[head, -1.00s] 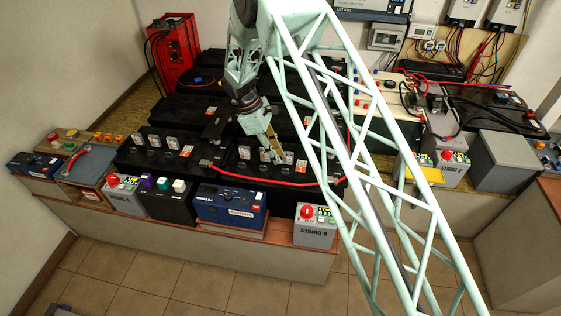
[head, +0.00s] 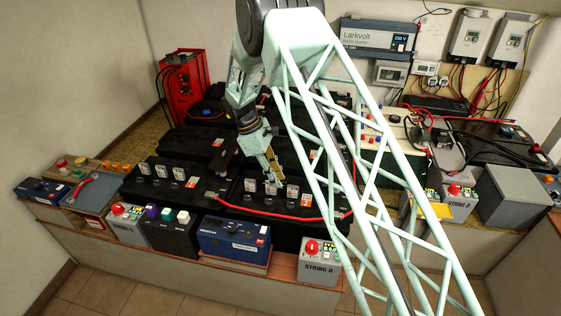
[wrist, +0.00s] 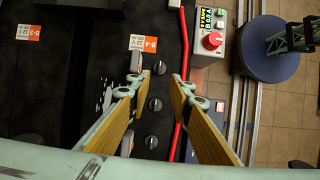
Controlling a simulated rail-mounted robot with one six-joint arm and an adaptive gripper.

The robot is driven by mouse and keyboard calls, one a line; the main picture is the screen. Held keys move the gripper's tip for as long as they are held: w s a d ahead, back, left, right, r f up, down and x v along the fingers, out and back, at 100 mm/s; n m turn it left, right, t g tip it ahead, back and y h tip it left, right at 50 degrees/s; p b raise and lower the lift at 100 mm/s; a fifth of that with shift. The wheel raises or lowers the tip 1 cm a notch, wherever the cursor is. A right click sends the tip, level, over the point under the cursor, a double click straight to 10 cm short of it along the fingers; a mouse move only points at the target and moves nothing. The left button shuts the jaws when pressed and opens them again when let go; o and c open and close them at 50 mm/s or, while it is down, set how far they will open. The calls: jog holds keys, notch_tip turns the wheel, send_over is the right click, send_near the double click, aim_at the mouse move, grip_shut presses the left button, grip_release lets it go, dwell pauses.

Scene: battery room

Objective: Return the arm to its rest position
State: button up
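My mint-green lattice arm (head: 365,165) reaches across the head view from lower right to top centre, then folds down to my gripper (head: 274,168). The gripper hangs over the black batteries (head: 160,192), behind a red cable (head: 280,217). In the wrist view, my gripper (wrist: 161,85) has its two yellow-padded fingers apart with nothing held between them. Battery caps (wrist: 154,104) show beyond the gap, and the red cable (wrist: 184,50) runs beside the right finger. Part of the battery row is hidden behind the arm.
A grey String D box (head: 320,262) and a blue unit (head: 233,238) stand on the front ledge. A red charger (head: 184,92) stands at back left. Wall units, including a Larkvolt box (head: 375,40), hang at the back. The floor in front (head: 110,295) is clear.

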jog(key=s+d+r+m, duration=0.1)
jog(key=s+d+r, duration=0.15)
jog(key=r, duration=0.45)
jog(key=s+d+r+m+y, duration=0.1)
jog(key=s+d+r+m, duration=0.1)
jog(key=d+r, duration=0.35)
jog(key=s+d+r+m, duration=0.1)
jog(key=s+d+r, duration=0.1)
jog(key=r, duration=0.7)
jog(key=s+d+r+m+t+y+b, duration=0.1)
jog(key=s+d+r+m, duration=0.1)
jog(key=s+d+r, duration=0.4)
jog(key=s+d+r+m+y, duration=0.1)
jog(key=s+d+r+m, duration=0.15)
jog(key=s+r, duration=0.5)
jog(key=s+d+r+m+t, duration=0.15)
jog(key=s+d+r, duration=0.25)
jog(key=s, duration=0.5)
jog(key=s+d+r+m+t, duration=0.1)
jog(key=s+d+r+m, duration=0.3)
jog(key=s, duration=0.5)
jog(key=s+d+f+m+t+y+b, duration=0.1)
jog(key=s+d+m, duration=0.1)
jog(key=s, duration=1.5)
jog(key=shift+d, duration=0.3)
